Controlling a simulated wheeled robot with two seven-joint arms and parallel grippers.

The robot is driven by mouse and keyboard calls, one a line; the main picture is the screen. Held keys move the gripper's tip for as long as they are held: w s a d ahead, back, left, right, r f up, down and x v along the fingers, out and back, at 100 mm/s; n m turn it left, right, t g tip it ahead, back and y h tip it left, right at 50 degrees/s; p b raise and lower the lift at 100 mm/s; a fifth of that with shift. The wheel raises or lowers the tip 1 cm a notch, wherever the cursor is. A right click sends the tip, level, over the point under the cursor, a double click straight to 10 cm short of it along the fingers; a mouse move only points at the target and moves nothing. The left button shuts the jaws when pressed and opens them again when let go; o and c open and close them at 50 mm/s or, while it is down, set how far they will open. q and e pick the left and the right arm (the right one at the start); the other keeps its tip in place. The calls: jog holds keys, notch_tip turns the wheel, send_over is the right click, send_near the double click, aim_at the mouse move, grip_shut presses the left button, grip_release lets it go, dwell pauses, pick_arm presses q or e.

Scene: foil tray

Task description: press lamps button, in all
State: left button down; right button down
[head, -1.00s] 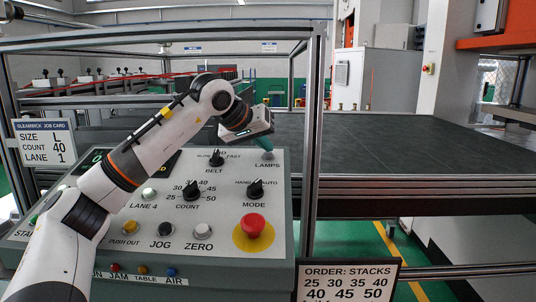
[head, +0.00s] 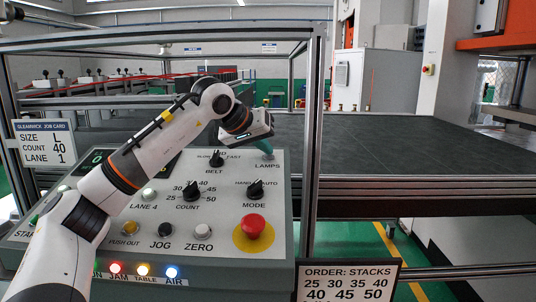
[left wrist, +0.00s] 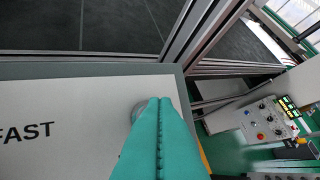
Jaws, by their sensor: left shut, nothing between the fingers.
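The grey control panel (head: 275,215) carries a LAMPS label (head: 267,166) near its far right corner. My left gripper (head: 267,150) is shut and empty, with its teal fingertips down at the spot just above that label. In the left wrist view the shut teal fingers (left wrist: 160,104) cover part of a round grey button (left wrist: 138,111) at the panel's corner. The fingertips appear to be on or right over it; exact contact is hidden. The red (head: 116,268), amber (head: 143,270) and blue (head: 172,272) indicator lamps on the panel's front glow brightly. My right gripper is not in view.
The BELT knob (head: 216,158), MODE knob (head: 255,188) and red emergency button (head: 253,227) are close by on the panel. A metal frame post (head: 313,150) stands just right of it. A dark belt table (head: 420,145) lies behind to the right.

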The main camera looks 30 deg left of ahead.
pick_arm(q)
jog(key=shift+s+d+r+p, duration=0.1)
jog(key=shift+s+r+p, duration=0.1)
jog(key=shift+r+p, duration=0.5)
jog(key=shift+r, duration=0.1)
jog(key=shift+r+p, duration=0.5)
jog(key=shift+r, duration=0.15)
jog(key=r+p, duration=0.1)
jog(key=r, duration=0.1)
jog(key=s+r+p, duration=0.1)
jog(key=shift+s+d+r+p, duration=0.1)
jog(key=shift+d+r+p, duration=0.1)
jog(key=shift+d+p, duration=0.2)
jog(key=shift+f, duration=0.1)
